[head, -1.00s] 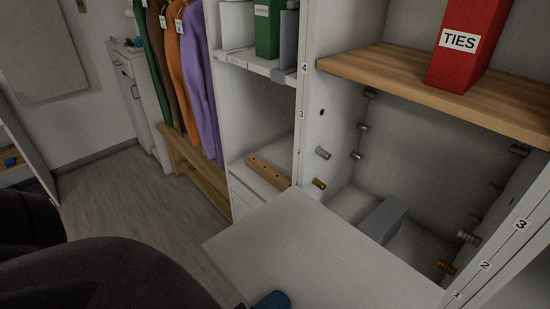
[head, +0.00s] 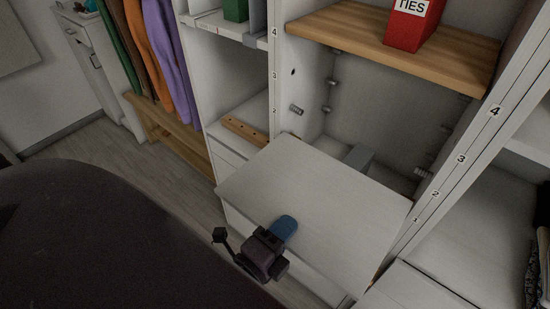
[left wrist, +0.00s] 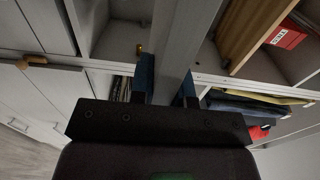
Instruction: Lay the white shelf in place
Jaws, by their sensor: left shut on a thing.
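The white shelf (head: 325,195) is a flat board held across the front of the open bay, its far edge at the opening between the two numbered posts. I cannot tell whether it touches the pegs. My left gripper (head: 284,229) is shut on its near edge; one blue finger shows on top. In the left wrist view the shelf (left wrist: 173,55) runs edge-on between the two blue fingers of the left gripper (left wrist: 168,88). Silver pegs stick out of the bay's left side (head: 296,110) and right side (head: 423,172). My right gripper is out of view.
A wooden shelf (head: 330,36) with a red TIES box (head: 411,25) is above the bay. A grey block (head: 357,156) sits inside it, partly hidden. A wooden strip with holes (head: 245,131) lies in the left cubby. Clothes (head: 155,60) hang at the left.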

